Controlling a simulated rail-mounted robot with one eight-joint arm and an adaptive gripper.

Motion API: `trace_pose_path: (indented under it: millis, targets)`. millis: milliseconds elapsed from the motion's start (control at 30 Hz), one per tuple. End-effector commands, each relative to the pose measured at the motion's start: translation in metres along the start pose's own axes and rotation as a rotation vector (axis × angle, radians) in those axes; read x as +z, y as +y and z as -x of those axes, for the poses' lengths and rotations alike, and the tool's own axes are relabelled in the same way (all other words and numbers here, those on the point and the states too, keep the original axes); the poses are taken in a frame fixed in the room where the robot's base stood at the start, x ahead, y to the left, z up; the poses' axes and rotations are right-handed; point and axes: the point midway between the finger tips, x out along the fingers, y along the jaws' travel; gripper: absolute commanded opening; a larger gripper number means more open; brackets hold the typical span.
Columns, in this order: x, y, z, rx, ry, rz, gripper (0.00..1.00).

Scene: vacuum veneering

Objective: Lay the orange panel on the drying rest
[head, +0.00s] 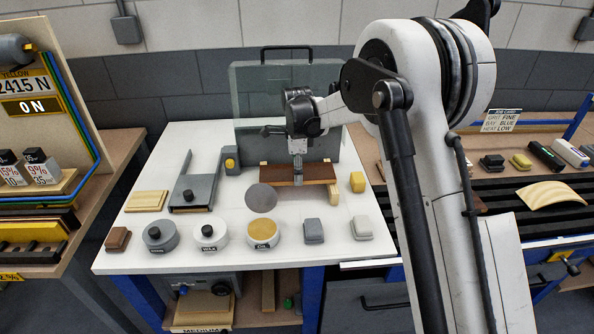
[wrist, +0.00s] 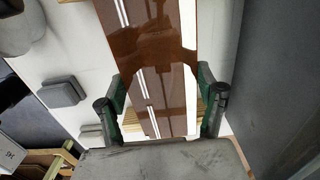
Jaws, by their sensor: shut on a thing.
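A glossy orange-brown panel (head: 315,173) is at the back middle of the white table in the head view. My gripper (head: 298,174) points down at it and is shut on it. In the wrist view the panel (wrist: 158,45) runs between the two green-padded fingers of my gripper (wrist: 162,98), one at each long edge, and reflects light strips. Pale wooden pieces (head: 333,195) show under the panel's ends; I cannot tell whether the panel touches them. No thing is clearly marked as the drying rest; black slats (head: 513,213) run along the right bench.
A clear upright sheet (head: 245,100) stands behind the panel. Round tins (head: 210,235), grey blocks (head: 314,230), a grey disc (head: 261,197) and a grey clamp-like tray (head: 195,192) stand in front and left. A curved pale panel (head: 550,194) lies on the slats.

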Motion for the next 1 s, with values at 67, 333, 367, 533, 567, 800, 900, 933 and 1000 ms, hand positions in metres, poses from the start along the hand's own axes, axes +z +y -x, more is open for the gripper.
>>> trace_pose_path:
  millis: [67,333,367,533,567,800,900,933,1000]
  targets:
    - [0.0000,0.0000,0.0001,0.000,0.000,0.000,0.39]
    - [0.0000,0.0001,-0.0014,0.000,0.000,0.000,0.39]
    - [0.0000,0.0001,-0.0017,0.000,0.000,0.000,0.39]
    - [0.0000,0.0001,-0.0028,0.000,0.000,0.000,0.39]
    - [0.0000,0.0001,-0.0027,0.000,0.000,0.000,0.39]
    - [0.0000,0.0001,-0.0021,0.000,0.000,0.000,0.76]
    - [0.0000,0.0001,-0.0021,0.000,0.000,0.000,0.89]
    - [0.0000,0.0001,-0.0022,0.000,0.000,0.000,0.92]
    - [0.0000,0.0001,-0.0022,0.000,0.000,0.000,0.92]
